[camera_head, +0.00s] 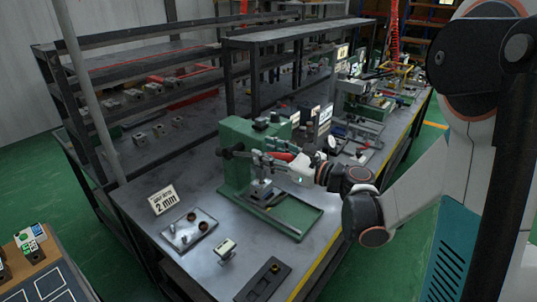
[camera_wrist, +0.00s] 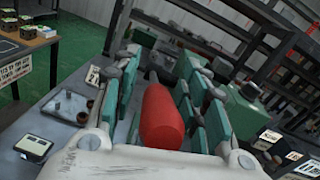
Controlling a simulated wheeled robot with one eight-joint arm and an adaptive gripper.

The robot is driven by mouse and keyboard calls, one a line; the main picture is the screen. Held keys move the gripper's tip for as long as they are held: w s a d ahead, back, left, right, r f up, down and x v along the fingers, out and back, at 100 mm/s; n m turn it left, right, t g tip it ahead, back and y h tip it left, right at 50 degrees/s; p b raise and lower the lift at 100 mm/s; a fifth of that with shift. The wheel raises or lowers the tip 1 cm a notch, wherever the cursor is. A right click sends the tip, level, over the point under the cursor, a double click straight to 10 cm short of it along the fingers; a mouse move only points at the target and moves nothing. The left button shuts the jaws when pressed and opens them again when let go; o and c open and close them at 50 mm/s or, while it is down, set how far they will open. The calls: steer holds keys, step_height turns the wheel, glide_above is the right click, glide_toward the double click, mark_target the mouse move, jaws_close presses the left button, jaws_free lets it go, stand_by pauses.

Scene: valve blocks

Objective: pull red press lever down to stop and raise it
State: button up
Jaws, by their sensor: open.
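The green press (camera_head: 236,150) stands on the grey workbench, with a green tray-like base in front of it. Its red lever handle (camera_head: 284,156) is small and partly covered by my gripper in the head view. My gripper (camera_head: 277,161) is at the lever, to the right of the press body. In the wrist view the red lever handle (camera_wrist: 162,118) lies between the teal finger pads of my gripper (camera_wrist: 162,80). The jaws are open, with one pad row on each side of the handle. I cannot tell whether any pad touches it.
Black shelving (camera_head: 285,33) stands behind. More equipment stands further along.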

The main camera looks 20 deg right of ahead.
mark_target(249, 154)
jaws_close()
steer(key=shift+w+r, duration=0.1)
steer(key=shift+r, duration=0.05)
steer(key=shift+w+a+r+p, duration=0.2)
steer(key=shift+r+p, duration=0.25)
steer(key=shift+p, duration=0.4)
steer(key=w+a+r+g+h+p, duration=0.4)
steer(key=w+p, duration=0.3)
steer(key=p, duration=0.2)
steer(key=w+a+r+g+h+p, duration=0.5)
steer(key=w+a+g+p, duration=0.1)
steer(key=w+g+p, duration=0.1)
steer(key=shift+r+m+p, duration=0.2)
steer(key=shift+m+p, duration=0.1)
steer(key=shift+p, duration=0.55)
